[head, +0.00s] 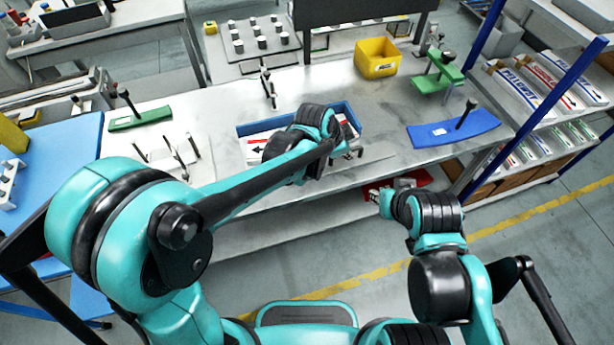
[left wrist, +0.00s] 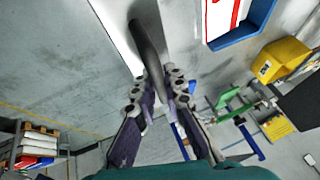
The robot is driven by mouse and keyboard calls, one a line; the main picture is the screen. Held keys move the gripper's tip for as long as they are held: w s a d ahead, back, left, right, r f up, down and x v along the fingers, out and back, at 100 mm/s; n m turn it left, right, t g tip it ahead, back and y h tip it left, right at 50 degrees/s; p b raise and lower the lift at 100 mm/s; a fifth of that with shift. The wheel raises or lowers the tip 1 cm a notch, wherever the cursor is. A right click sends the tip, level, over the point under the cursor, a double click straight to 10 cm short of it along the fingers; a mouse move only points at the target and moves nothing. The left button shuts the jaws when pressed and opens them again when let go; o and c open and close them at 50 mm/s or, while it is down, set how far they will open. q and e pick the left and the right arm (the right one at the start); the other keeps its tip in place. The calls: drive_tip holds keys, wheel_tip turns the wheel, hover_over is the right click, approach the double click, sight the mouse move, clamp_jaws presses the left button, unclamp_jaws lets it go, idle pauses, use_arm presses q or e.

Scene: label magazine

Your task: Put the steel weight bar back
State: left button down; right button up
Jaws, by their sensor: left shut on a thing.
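The steel weight bar appears as a dark grey round bar (left wrist: 148,45) in the left wrist view. My left gripper (left wrist: 160,88) is shut on it near its lower end, and the bar extends away from the fingers. In the head view my left gripper (head: 352,150) is at the right front of the blue label magazine (head: 245,129), and my arm and wrist hide much of the magazine. Its blue rim also shows in the left wrist view (left wrist: 240,33), with red and white labels inside. My right gripper (head: 376,196) is lower, off the table's front edge; its finger opening is unclear.
A yellow bin (head: 376,58) stands at the back of the table. A green clamp-like fixture (head: 436,75) and a blue curved plate with an upright handle (head: 453,131) are to the right. A shelf with label boxes (head: 545,85) borders the right side. The table between bin and blue plate is clear.

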use_arm(q)
drive_tip(key=a+f, duration=0.2)
drive_tip(key=a, duration=0.1)
drive_tip(key=w+a+f+b, duration=0.1)
drive_tip(key=a+f, duration=0.1)
drive_tip(key=a, duration=0.2)
drive_tip(key=w+a+f+b, duration=0.1)
drive_tip(key=a+f, duration=0.2)
drive_tip(key=shift+w+a, duration=0.1)
drive_tip(key=shift+a, duration=0.3)
drive_tip(key=shift+f+b, duration=0.8)
drive_tip(key=shift+f, duration=1.15)
drive_tip(key=c, duration=1.9)
unclamp_jaws()
drive_tip(key=shift+f, duration=0.15)
drive_tip(key=shift+c, duration=0.2)
drive_tip(key=o, duration=0.3)
drive_tip(key=shift+o, duration=0.2)
